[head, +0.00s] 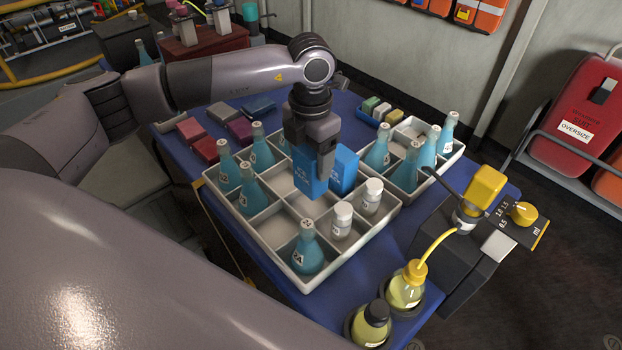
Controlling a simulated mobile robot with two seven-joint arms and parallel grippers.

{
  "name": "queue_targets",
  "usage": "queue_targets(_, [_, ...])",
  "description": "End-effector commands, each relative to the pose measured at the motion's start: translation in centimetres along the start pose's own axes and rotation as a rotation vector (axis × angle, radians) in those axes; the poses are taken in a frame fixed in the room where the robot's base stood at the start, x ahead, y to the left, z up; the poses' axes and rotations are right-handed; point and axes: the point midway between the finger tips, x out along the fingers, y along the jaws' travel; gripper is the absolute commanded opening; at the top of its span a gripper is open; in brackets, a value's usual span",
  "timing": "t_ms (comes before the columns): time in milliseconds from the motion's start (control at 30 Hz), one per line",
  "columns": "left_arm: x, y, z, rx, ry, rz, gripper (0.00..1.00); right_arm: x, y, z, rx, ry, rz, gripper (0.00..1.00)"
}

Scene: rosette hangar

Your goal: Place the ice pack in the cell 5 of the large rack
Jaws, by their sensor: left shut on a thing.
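My left gripper (316,150) is shut on a blue ice pack (307,176) with white print. It holds the pack upright over the middle of the large white rack (242,226). The pack's lower edge appears above or just inside a middle cell; I cannot tell which. A second blue pack (344,170) stands in the rack just right of the held one. Blue flasks stand in the rack's left cells and a flask (307,250) in the front cell. Two white-capped jars (342,220) stand in the right cells. No cell numbers are readable. My right gripper is not in view.
A second white rack (462,149) with blue flasks adjoins on the right. Coloured packs (239,131) lie behind on the blue table. A dispenser with a yellow bottle (485,189) stands at the right edge, and yellow flasks (406,287) at the front. Some front-left cells are empty.

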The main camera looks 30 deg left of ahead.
Motion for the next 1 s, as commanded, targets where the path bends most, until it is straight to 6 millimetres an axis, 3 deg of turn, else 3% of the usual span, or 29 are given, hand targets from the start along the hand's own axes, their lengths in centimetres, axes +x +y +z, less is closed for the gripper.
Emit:
queue_targets(533, [6.3, 0.0, 0.0, 0.0, 0.0, -0.001, 0.22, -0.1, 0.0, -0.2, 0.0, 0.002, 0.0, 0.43])
queue_targets(900, [7.0, 0.0, 0.1, 0.001, -0.002, -0.001, 0.22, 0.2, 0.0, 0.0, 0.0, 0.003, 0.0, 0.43])
queue_targets(933, [7.0, 0.0, 0.0, 0.001, -0.001, -0.001, 0.71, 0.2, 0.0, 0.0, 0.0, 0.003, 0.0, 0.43])
queue_targets(1000, [6.9, 0.0, 0.0, 0.001, -0.001, 0.0, 0.94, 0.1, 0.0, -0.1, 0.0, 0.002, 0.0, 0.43])
